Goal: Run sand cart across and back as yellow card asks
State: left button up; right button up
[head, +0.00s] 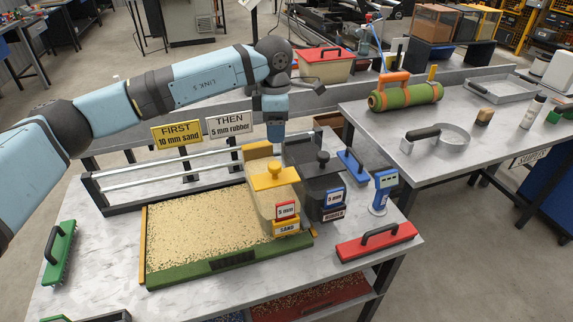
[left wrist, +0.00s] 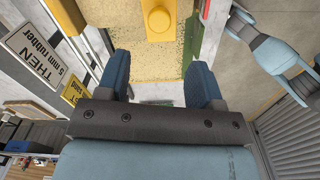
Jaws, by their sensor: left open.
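The yellow card (head: 177,134) reads "FIRST 10 mm sand"; the white card (head: 230,126) beside it reads "THEN 5 mm rubber". The yellow sand cart (head: 272,198) stands at the right end of the sand-covered tray (head: 225,263), its knob on top. My left gripper (head: 276,135) is open and empty, just behind the sand cart. In the left wrist view, the open fingers (left wrist: 160,78) point towards the yellow knob (left wrist: 159,20), apart from it. My right gripper is not in view.
Silver rails (head: 135,178) run behind the tray. A blue gauge stand (head: 382,192) is right of the carts. A green roll (head: 405,96) lies on the right-hand table.

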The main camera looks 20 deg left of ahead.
aim_at(275, 165)
pick_arm(q)
notch_tip(275, 165, down, 14)
jog(key=shift+a+r+p, duration=0.15)
jog(key=shift+r+p, duration=0.1)
jog(key=shift+p, duration=0.2)
grip_shut()
